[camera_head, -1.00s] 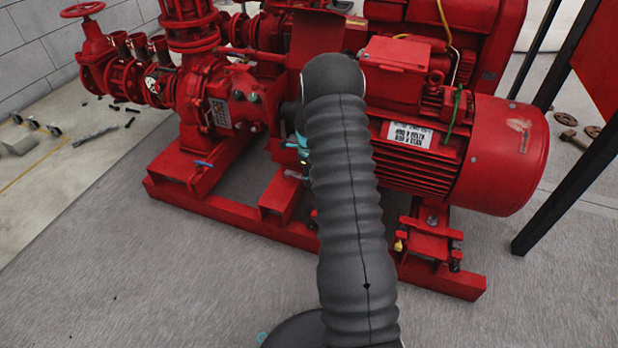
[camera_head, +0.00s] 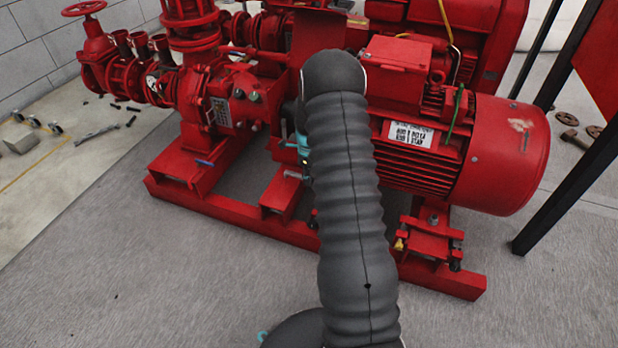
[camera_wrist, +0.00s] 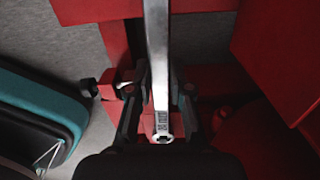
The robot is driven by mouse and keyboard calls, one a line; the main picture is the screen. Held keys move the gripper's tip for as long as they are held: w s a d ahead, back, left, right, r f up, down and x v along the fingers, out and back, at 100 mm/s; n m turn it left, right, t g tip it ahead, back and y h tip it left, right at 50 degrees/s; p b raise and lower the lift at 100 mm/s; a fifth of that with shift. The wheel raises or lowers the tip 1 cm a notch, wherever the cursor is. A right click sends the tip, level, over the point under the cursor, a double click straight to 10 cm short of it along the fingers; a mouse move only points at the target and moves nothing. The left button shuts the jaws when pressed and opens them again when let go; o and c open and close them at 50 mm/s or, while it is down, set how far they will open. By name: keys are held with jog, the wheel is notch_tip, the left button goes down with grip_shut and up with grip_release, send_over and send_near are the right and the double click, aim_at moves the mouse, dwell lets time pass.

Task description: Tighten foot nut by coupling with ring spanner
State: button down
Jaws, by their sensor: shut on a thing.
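The steel ring spanner (camera_wrist: 157,50) runs from the top of the wrist view down to a ring end near the bottom. My gripper (camera_wrist: 160,88) is shut on its shaft, with a finger on each side. The spanner's upper end is out of frame. In the head view my arm hides the gripper and spanner. The red pumpset (camera_head: 235,215) stands on a red base frame, with the motor (camera_head: 470,160) on the right. The coupling area between pump and motor is mostly behind my arm. I cannot make out the foot nut or whether the spanner touches it.
Red frame parts lie close around my gripper in the wrist view, with a dark bolt-like part (camera_wrist: 88,88) to the left. A black post (camera_head: 565,180) stands right of the motor. Loose tools (camera_head: 97,132) lie on the floor at left. The front floor (camera_head: 160,290) is clear.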

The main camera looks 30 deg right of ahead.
jog(key=shift+r+p, duration=1.15)
jog(key=shift+r, duration=1.2)
jog(key=shift+f, duration=0.15)
jog(key=shift+s+a+f+n+b, duration=0.2)
jog(key=shift+f+b, duration=0.2)
jog(key=shift+f, duration=0.15)
jog(key=shift+s+a+f+n+b, duration=0.1)
jog(key=shift+a+f+n+b, duration=0.1)
jog(key=shift+f+b, duration=0.25)
jog(key=shift+f+b, duration=0.75)
jog(key=shift+f, duration=0.7)
jog(key=shift+s+a, duration=0.2)
jog(key=shift+r, duration=0.15)
jog(key=shift+r+p, duration=1.45)
jog(key=shift+r, duration=1)
